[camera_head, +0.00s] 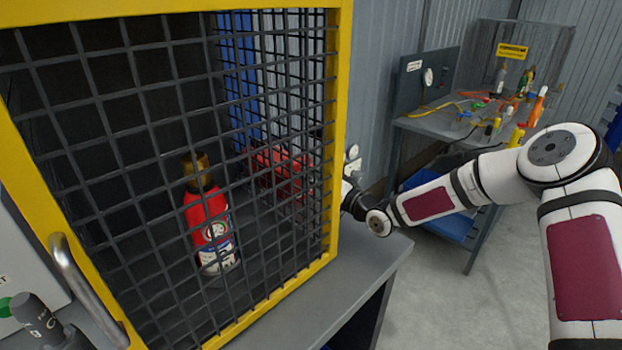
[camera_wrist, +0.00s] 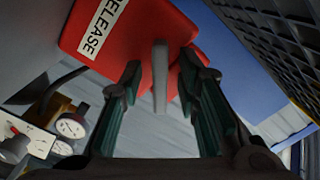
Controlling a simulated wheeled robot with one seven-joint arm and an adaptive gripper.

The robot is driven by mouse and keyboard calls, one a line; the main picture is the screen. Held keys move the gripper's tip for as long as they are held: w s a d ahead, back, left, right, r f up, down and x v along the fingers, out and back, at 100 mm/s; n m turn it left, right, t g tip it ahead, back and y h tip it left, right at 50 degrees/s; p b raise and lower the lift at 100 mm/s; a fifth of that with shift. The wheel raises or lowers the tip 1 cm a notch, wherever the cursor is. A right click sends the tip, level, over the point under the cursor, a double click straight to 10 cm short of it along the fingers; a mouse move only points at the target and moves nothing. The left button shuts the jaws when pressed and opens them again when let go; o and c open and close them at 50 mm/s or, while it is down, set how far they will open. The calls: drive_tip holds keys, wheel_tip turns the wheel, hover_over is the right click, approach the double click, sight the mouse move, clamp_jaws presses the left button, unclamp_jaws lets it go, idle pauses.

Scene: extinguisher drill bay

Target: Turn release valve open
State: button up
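In the wrist view, a red body (camera_wrist: 125,35) with a white RELEASE label (camera_wrist: 101,27) fills the top. A flat grey lever (camera_wrist: 160,80) sticks out from it towards the camera. My gripper (camera_wrist: 160,66) is open, with one finger on each side of the lever. A gap shows on both sides, so the fingers look apart from it. In the head view, a red shape (camera_head: 283,172) shows through the mesh, and my gripper is mostly hidden behind the cage's right post.
A yellow-framed mesh cage (camera_head: 341,70) holds a red extinguisher bottle (camera_head: 208,230) with a brass top. Gauges (camera_wrist: 70,125) and a panel with a knob (camera_wrist: 15,148) are at the wrist view's lower left. A cluttered workbench (camera_head: 440,125) stands behind my arm. Dark mesh (camera_wrist: 275,45) is close at right.

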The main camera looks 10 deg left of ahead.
clamp_jaws()
drive_tip(key=shift+f+n+b, duration=0.1)
drive_tip(key=shift+n+b, duration=0.5)
drive_tip(key=shift+n, duration=0.2)
drive_tip(key=shift+n+b, duration=0.55)
drive_tip(key=shift+n, duration=0.65)
unclamp_jaws()
drive_tip(key=v, duration=1.2)
